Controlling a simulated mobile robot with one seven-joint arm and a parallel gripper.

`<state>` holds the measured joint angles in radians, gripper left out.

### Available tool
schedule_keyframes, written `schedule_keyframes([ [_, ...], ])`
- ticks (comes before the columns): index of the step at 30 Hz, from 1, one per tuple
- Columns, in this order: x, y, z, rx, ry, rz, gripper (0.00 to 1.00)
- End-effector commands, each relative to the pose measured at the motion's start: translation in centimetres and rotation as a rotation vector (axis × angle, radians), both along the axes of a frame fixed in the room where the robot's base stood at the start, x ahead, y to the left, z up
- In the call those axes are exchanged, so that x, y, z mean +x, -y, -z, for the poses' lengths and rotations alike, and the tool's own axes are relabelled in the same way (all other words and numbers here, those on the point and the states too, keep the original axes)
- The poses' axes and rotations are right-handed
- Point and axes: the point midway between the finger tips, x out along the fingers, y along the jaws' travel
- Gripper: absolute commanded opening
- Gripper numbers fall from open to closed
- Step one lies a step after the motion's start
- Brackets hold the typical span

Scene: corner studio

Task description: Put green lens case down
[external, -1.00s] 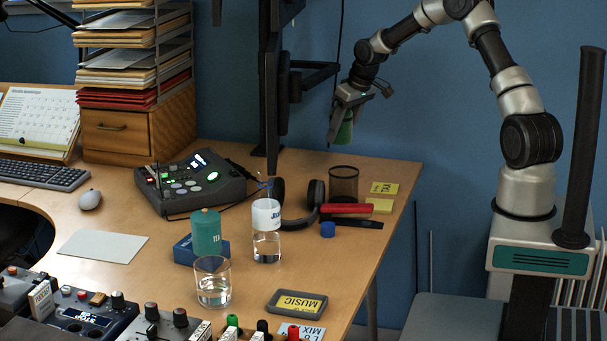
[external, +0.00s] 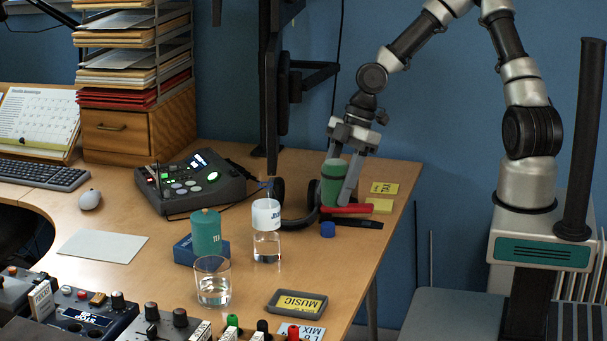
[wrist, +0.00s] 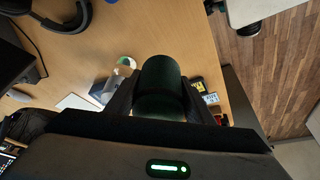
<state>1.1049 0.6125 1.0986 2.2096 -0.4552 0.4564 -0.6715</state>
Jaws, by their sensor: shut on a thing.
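The green lens case (external: 333,184) is a green cylinder held upright between the fingers of my gripper (external: 338,183), at the back right of the desk. In the external view it is low, near the desk top; I cannot tell whether its base touches. In the wrist view the case (wrist: 160,82) looks dark green and fills the gap between the dark fingers of my gripper (wrist: 160,95). My gripper is shut on it. The dark mesh pen cup seen earlier in this spot is hidden behind the case and fingers.
Headphones (external: 283,205) lie left of the case. A red item (external: 347,209), a black item (external: 352,221), a blue cap (external: 327,230) and yellow notes (external: 384,188) lie close by. A bottle (external: 266,235) and teal canister (external: 206,235) stand farther left. Bare desk (external: 335,265) shows in front.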

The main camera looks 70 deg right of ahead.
Motion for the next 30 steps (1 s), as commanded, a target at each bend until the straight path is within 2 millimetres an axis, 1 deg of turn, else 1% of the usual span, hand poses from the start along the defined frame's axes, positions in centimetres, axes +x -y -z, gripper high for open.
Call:
schedule_keyframes([
  [1,-0.7,-0.9,-0.2,0.002,0.0,-0.038,0.17],
  [3,-1.5,-2.0,-0.3,0.001,0.001,-0.092,0.17],
  [8,-3.3,-4.0,-0.6,0.001,0.0,-0.195,0.17],
  [9,-3.2,-4.0,0.4,0.003,-0.003,-0.19,0.17],
  [10,-3.2,-3.9,0.8,0.002,-0.002,-0.189,0.17],
  [15,-3.1,-3.9,3.1,0.002,-0.002,-0.186,0.17],
  [20,-3.1,-3.8,5.0,0.001,-0.001,-0.185,0.17],
  [24,-3.2,-3.8,7.9,0.001,-0.003,-0.184,0.17],
  [27,-3.1,-3.8,9.6,0.001,-0.001,-0.185,0.17],
  [30,-3.1,-3.8,10.6,0.0,0.0,-0.183,0.17],
])
